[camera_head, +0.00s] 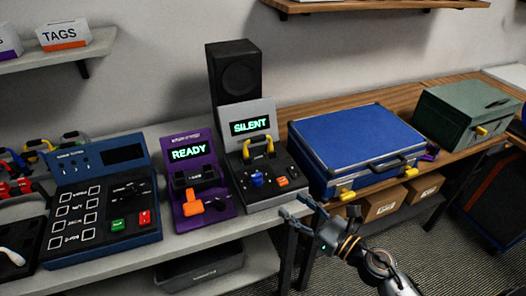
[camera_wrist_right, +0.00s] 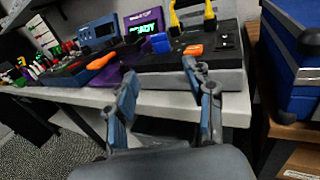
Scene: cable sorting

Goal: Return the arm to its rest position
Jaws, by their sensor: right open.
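My right gripper (camera_head: 300,210) is open and empty in the head view, in front of the bench edge, below the grey SILENT device and left of the blue case's front. Its two fingers (camera_wrist_right: 165,100) stand apart in the right wrist view, with nothing between them. My right arm comes in from the lower right of the head view. My left gripper is not in view.
The grey bench carries the SILENT device (camera_head: 268,184), the purple READY device (camera_head: 202,200) and a dark blue button panel (camera_head: 100,215). A blue case (camera_head: 350,138) and a green box (camera_head: 462,112) sit on the wooden bench. Cardboard boxes (camera_head: 384,204) stand below.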

